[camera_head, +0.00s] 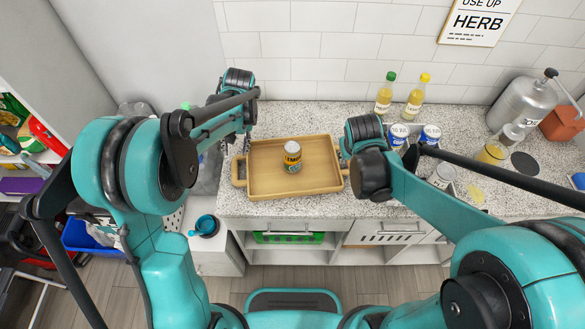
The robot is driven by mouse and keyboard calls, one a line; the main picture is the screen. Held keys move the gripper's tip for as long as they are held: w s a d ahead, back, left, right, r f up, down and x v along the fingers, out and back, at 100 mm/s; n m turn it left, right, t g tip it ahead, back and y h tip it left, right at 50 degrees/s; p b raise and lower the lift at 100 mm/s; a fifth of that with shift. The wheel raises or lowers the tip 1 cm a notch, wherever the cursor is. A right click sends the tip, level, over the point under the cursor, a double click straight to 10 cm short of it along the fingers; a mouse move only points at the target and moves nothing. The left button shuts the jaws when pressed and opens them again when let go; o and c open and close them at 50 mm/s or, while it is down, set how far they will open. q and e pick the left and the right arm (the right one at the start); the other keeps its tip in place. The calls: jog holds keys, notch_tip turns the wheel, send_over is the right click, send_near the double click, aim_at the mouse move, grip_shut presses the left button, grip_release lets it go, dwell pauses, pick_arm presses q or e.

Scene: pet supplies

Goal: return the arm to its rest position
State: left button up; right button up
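My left arm comes in from the left and reaches over the counter's left end. Its gripper (228,143) is mostly hidden behind my own wrist links, left of the wooden tray (262,187), so its fingers cannot be made out. My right arm reaches in from the right, and its dark wrist joint is close to the tray's right edge. The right gripper is hidden behind that joint. A can with a yellow and dark label (293,158) stands upright in the tray, apart from both arms.
Two yellow bottles (384,93) (416,98) stand at the back by the tiled wall. White and blue cans (430,135) are beside my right forearm. A metal canister (522,103) is at the right. A teal cup (207,225) sits low at the left. The counter behind the tray is clear.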

jog(key=shift+s+r, duration=0.1)
dwell(0.6)
